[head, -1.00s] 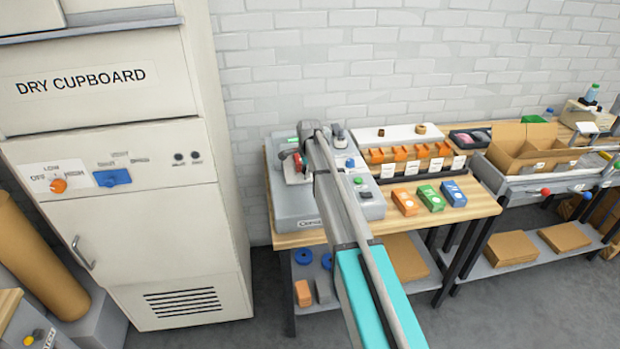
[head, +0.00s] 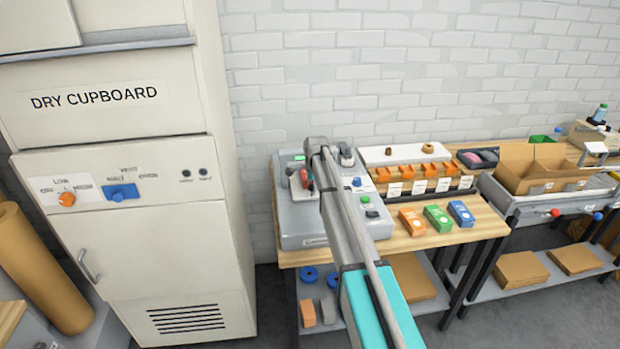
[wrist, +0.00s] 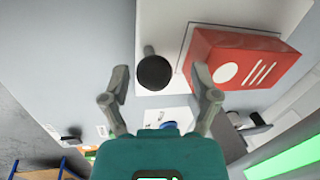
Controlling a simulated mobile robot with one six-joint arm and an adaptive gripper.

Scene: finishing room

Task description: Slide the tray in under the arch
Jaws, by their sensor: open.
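In the wrist view, a pale flat tray (wrist: 160,22) lies on a grey machine (wrist: 75,60). A dark round knob (wrist: 154,73) stands up at its edge. A red carton (wrist: 238,60) with a white disc and stripes sits on the tray. My gripper (wrist: 160,80) is open, its two fingers spread with the knob between them in the picture; I see no contact. In the head view, the grey machine (head: 300,226) is on the wooden bench, and my arm hides part of it and my gripper. I cannot make out the arch for certain.
A dry cupboard (head: 120,240) stands at the left. A glowing green strip (wrist: 285,158) is near the gripper.

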